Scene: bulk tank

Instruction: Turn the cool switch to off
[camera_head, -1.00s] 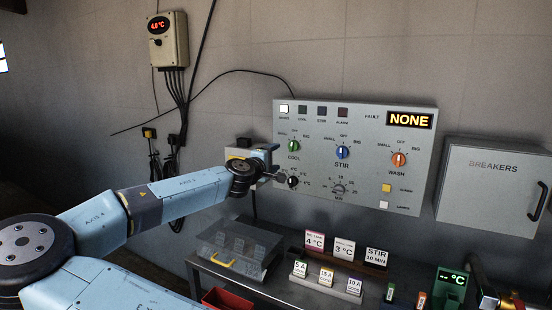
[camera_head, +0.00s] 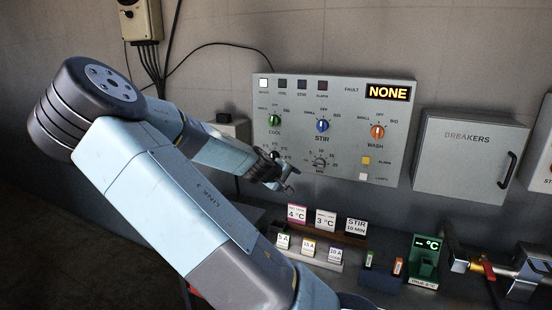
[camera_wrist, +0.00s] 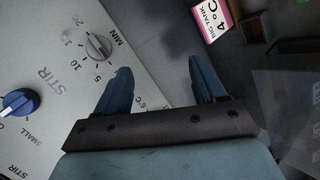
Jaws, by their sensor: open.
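The green cool switch (camera_head: 274,120) is on the left of the grey control panel (camera_head: 345,150), labelled COOL with SMALL, OFF and BIG around it. Its exact pointer direction is too small to tell. My gripper (camera_head: 290,180) is in front of the panel's lower left part, below the cool switch and apart from it. In the wrist view my gripper (camera_wrist: 160,85) has its two blue fingers spread with nothing between them. The wrist view shows the blue stir switch (camera_wrist: 17,103) and the stir minutes dial (camera_wrist: 98,46), but not the cool switch.
The orange wash switch (camera_head: 377,132) is at the panel's right. A grey breakers box (camera_head: 465,157) hangs to the right. Below stand label cards, including a pink-topped 4 °C card (camera_head: 297,214), and a green display (camera_head: 425,250). A wall controller (camera_head: 141,20) is at upper left.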

